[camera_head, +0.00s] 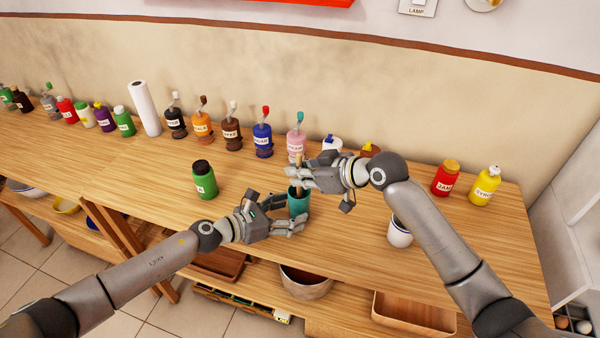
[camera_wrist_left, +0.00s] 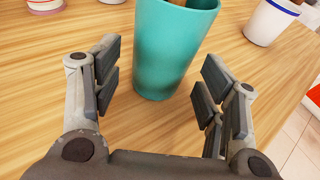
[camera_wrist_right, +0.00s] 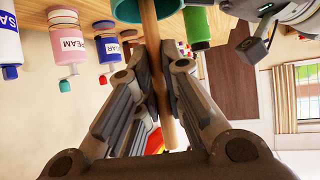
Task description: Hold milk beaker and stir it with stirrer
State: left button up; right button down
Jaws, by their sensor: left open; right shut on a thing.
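The teal beaker (camera_head: 299,202) stands upright on the wooden table. My left gripper (camera_head: 288,224) is low at its near side and open. In the left wrist view the beaker (camera_wrist_left: 172,50) lies between and just beyond the open fingers (camera_wrist_left: 160,75), with gaps on both sides. The wooden stirrer (camera_head: 298,159) is held upright over the beaker by my right gripper (camera_head: 308,178), which is shut on it. In the right wrist view the stirrer (camera_wrist_right: 155,50) runs between the fingers into the beaker's mouth (camera_wrist_right: 128,10). Its lower end and any milk are hidden.
A white cup (camera_head: 399,235) stands right of the beaker, and a green bottle (camera_head: 204,180) stands to its left. Several pump bottles line the back, including a pink one (camera_head: 296,145). A red jar (camera_head: 445,178) and yellow bottle (camera_head: 484,186) stand at the right.

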pick_arm(q)
jog(key=shift+b+x, duration=0.3)
jog(key=shift+x, duration=0.9)
jog(key=c, duration=0.9)
jog(key=shift+c, duration=0.2)
jog(key=o, duration=1.1)
jog(key=shift+a, duration=0.1)
jog(key=v, duration=1.2)
